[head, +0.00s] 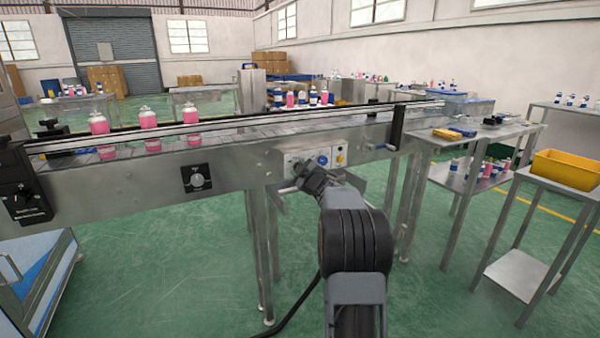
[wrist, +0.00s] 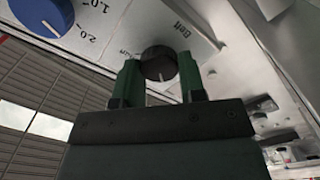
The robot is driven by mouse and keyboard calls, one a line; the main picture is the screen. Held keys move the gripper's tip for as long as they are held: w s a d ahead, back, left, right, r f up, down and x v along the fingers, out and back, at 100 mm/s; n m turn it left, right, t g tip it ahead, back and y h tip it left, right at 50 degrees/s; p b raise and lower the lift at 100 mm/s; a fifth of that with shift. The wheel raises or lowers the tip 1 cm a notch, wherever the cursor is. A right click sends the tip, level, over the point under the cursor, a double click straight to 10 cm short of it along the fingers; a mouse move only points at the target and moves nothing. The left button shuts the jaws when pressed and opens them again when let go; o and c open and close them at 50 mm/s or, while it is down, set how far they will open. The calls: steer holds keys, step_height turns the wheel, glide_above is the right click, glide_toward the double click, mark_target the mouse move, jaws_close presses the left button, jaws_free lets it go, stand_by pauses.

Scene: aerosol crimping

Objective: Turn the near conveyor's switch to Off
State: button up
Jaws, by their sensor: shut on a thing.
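The near conveyor (head: 130,180) runs across the head view with a control panel (head: 341,158) on its side. In the wrist view, a black round switch knob (wrist: 158,60) with a white pointer line sits on the panel's pale plate. The pointer line shows on the knob's side towards my gripper. In the head view, my gripper (head: 302,171) covers the knob at the panel's lower left.
A blue dial (wrist: 42,12) with a number scale is beside the knob. Another black rotary switch (head: 197,179) is further left on the conveyor's side. Pink bottles (head: 149,128) stand on the belt. A yellow bin (head: 566,170) is on a stand at right. Green floor is open in front.

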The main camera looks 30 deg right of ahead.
stand_by(0.4)
steer(key=o, duration=0.9)
steer(key=shift+s, duration=0.1)
steer(key=s, duration=0.4)
steer(key=s+a+p, duration=0.1)
steer(key=s, duration=0.4)
steer(key=s+a, duration=0.1)
steer(key=s, duration=0.3)
steer(key=shift+s, duration=0.25)
steer(key=shift+p, duration=0.35)
